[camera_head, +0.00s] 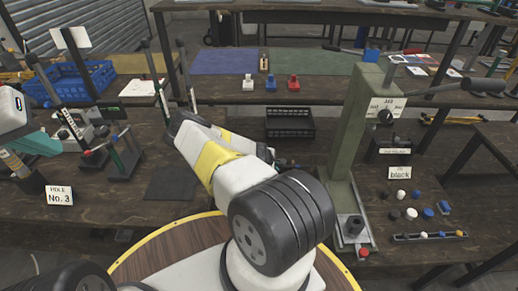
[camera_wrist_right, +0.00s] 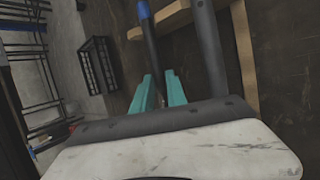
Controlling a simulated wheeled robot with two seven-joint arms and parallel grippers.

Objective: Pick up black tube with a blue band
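In the right wrist view, my right gripper (camera_wrist_right: 160,80) has two teal fingers standing apart. A dark tube with a blue band (camera_wrist_right: 143,11) near its upper end runs down to the gap between them. I cannot tell whether the fingers touch it. In the head view the right fingers are hidden behind my white right forearm, and I cannot make out that tube. My left gripper (camera_head: 42,143) is at the left edge, its teal fingers partly cut off. I cannot tell whether it is open or holding anything.
A thicker grey pipe (camera_wrist_right: 208,45) stands right of the tube. A black crate (camera_head: 290,124) sits under the back shelf. A green press (camera_head: 350,130) stands right of my arm. Upright dark rods and a blue crate (camera_head: 70,82) crowd the left.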

